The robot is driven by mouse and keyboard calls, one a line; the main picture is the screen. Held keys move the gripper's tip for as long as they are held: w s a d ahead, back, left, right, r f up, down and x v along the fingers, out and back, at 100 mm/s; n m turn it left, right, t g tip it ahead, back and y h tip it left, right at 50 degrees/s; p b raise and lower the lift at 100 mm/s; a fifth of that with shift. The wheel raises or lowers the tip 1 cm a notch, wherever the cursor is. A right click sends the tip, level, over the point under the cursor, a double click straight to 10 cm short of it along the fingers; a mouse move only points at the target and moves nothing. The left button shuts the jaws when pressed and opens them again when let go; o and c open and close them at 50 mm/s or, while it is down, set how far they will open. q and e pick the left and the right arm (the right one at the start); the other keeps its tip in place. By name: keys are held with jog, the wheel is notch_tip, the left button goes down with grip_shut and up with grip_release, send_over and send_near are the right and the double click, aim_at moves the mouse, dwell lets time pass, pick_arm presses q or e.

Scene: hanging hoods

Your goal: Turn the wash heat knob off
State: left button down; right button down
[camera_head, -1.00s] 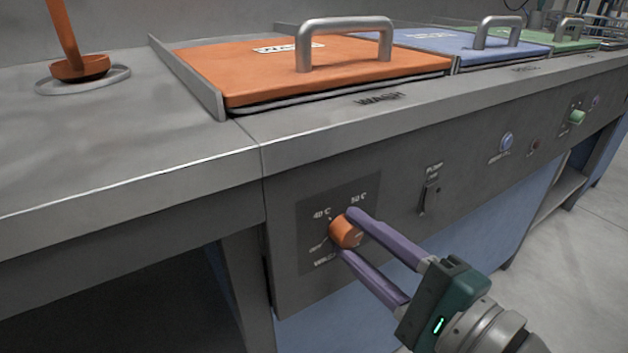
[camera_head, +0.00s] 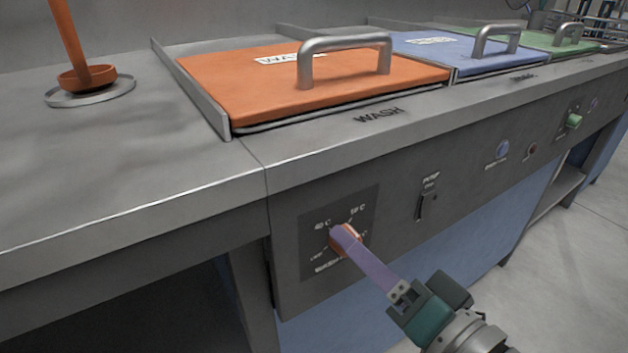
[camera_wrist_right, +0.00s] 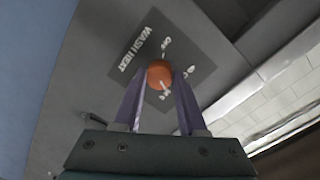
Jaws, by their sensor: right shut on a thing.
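The wash heat knob (camera_head: 338,247) is orange and round, on a dark plate (camera_head: 362,207) with OFF, 40 C and 50 C marks. In the right wrist view the knob (camera_wrist_right: 159,73) sits between the two purple fingers, beside the WASH HEAT lettering. A short white mark shows on its lower edge; I cannot tell for sure which setting it points to. My right gripper (camera_head: 346,238) is shut on the knob, one finger on each side. It also shows in the right wrist view (camera_wrist_right: 158,78). In the head view the near finger covers part of the knob. My left gripper is not in view.
A pump switch (camera_head: 427,204) and a blue knob (camera_head: 502,150) are further right on the panel. The counter edge (camera_head: 330,150) overhangs above. An orange lid (camera_head: 300,85) with a metal handle lies on top. Open floor is at the lower right.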

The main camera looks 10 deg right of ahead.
jog(key=shift+a+f+n+t+b, duration=0.1)
jog(key=shift+n+t+b, duration=0.4)
jog(key=shift+n, duration=6.5)
jog(key=shift+f+n+t+b, duration=0.1)
jog(key=shift+n+b, duration=0.65)
jog(key=shift+n, duration=6.25)
jog(key=shift+c, duration=2.3)
grip_release()
jog(key=shift+s, duration=0.1)
jog(key=p+v, duration=0.1)
jog(key=v, duration=0.9)
